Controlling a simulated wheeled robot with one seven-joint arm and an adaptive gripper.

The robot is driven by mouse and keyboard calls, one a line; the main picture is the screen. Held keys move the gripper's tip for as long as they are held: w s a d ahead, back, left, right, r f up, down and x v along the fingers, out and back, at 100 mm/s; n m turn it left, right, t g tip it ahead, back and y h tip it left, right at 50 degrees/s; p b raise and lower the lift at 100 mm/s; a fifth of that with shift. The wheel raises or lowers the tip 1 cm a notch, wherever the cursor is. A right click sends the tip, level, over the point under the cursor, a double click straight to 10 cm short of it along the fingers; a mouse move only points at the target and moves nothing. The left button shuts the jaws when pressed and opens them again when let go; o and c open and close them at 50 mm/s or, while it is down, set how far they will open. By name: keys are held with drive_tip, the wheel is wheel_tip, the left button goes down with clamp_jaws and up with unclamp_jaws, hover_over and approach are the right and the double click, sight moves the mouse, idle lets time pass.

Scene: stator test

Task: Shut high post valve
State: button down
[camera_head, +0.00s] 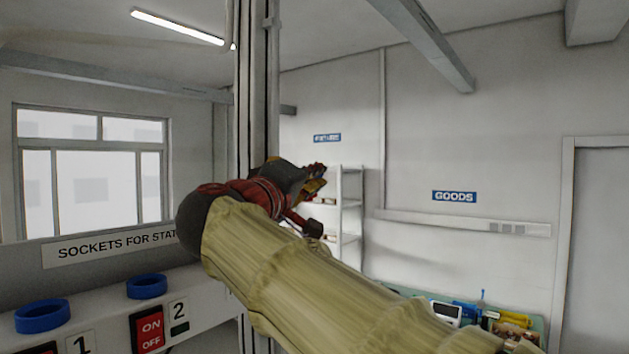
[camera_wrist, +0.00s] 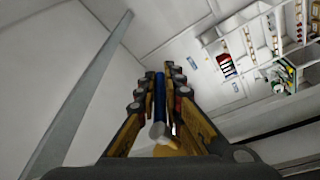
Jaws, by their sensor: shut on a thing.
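My gripper (camera_head: 314,178) is raised beside the tall grey post (camera_head: 258,80) in the head view, with my arm's sleeve in front of the post's lower part. In the wrist view my gripper (camera_wrist: 157,84) is closed in around a narrow blue bar with a grey end, which looks like the valve's handle (camera_wrist: 159,98). The bar lies lengthwise between the two yellow-and-black fingers. The valve's body cannot be made out in either view, and my arm and gripper hide that part in the head view.
A bench with blue ring sockets (camera_head: 42,316) and a red ON/OFF switch (camera_head: 150,330) stands at the lower left. White shelves (camera_head: 350,215) stand behind my gripper. A table with tools (camera_head: 480,315) is at the lower right. The space above my arm is open.

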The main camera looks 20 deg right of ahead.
drive_tip(key=c, duration=2.2)
unclamp_jaws()
drive_tip(key=v, duration=1.2)
drive_tip(key=shift+w, duration=0.1)
